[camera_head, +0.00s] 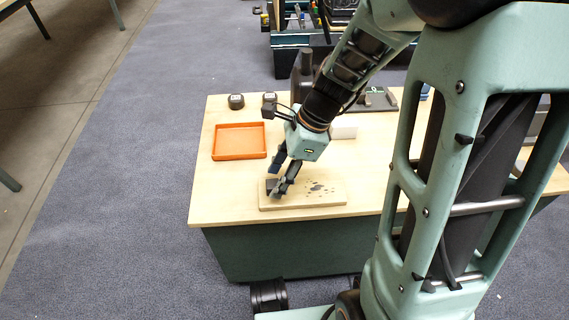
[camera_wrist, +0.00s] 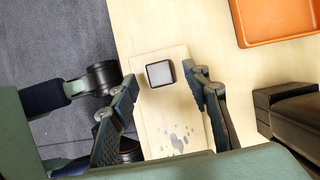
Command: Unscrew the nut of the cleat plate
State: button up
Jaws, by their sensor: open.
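A pale wooden board (camera_head: 330,200) with dark spots lies near the table's front edge; it also shows in the wrist view (camera_wrist: 150,112). A square piece with a dark rim and a light grey top (camera_wrist: 160,73) sits near one end of the board. I cannot tell whether this is the cleat plate's nut; no thread or separate nut is clear. My gripper (camera_head: 278,188) points down over the board's left end. In the wrist view my gripper (camera_wrist: 160,76) is open, its fingers on either side of the square piece, with visible gaps.
An orange tray (camera_head: 240,141) is on the table at the left, behind the board. Two small dark round items (camera_head: 236,101) stand at the back. A white block (camera_head: 344,131) and a dark grey tray (camera_head: 378,101) lie behind my arm. The table's (camera_head: 212,196) front left is clear.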

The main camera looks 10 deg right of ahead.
jog(key=shift+x, duration=0.9)
